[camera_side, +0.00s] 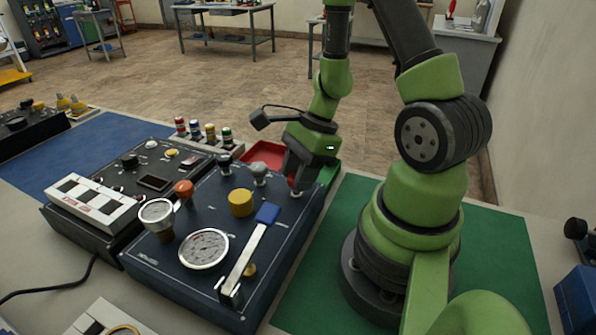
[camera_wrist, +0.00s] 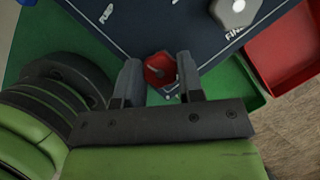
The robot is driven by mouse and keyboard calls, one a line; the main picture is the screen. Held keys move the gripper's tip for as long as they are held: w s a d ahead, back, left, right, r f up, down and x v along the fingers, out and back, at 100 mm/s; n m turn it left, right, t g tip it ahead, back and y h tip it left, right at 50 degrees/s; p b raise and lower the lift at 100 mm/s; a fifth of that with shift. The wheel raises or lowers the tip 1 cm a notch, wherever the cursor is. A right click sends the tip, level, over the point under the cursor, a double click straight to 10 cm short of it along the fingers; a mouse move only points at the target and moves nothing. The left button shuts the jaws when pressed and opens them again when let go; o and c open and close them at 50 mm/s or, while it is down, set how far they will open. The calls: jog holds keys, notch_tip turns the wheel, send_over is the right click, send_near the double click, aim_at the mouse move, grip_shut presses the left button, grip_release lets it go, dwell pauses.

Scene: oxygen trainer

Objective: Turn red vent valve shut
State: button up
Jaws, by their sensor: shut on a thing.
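The red vent valve (camera_wrist: 158,69) is a small red knob near the edge of the dark blue trainer panel (camera_side: 262,262). In the wrist view it sits between the two fingers of my gripper (camera_wrist: 160,82), close to the fingertips. In the side view my gripper (camera_side: 294,184) comes down over the panel's back right corner, and only a bit of red shows at its tips. My gripper is shut on the red valve. The valve's lower part and any pointer on it are mostly hidden by the fingers.
A red tray (camera_side: 263,153) lies behind the panel. Green mat (camera_side: 500,255) is clear on the right.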

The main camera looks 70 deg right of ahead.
jog(key=shift+m, duration=1)
jog(key=shift+t, duration=0.4)
jog(key=o, duration=0.9)
jog(key=shift+r, duration=0.1)
jog(key=shift+h, duration=0.3)
jog(key=shift+v, duration=4.9)
jog(key=s+a+r+n+t, duration=0.1)
jog(key=a+r+n, duration=0.3)
jog(key=n, duration=0.3)
jog(key=a+r+n+t, duration=0.1)
jog(key=a+r+n, duration=0.3)
jog(key=n, duration=0.4)
jog(key=s+a+r+n+t+h, duration=0.1)
jog(key=a+r+n, duration=0.2)
jog(key=r+n, duration=0.2)
jog(key=shift+s+a+r+n+t, duration=0.1)
jog(key=shift+s+a+n+t, duration=0.1)
jog(key=shift+n, duration=0.55)
jog(key=shift+s+a+r+n+t, duration=0.1)
jog(key=shift+s+a+n+t, duration=0.1)
jog(key=shift+n, duration=0.55)
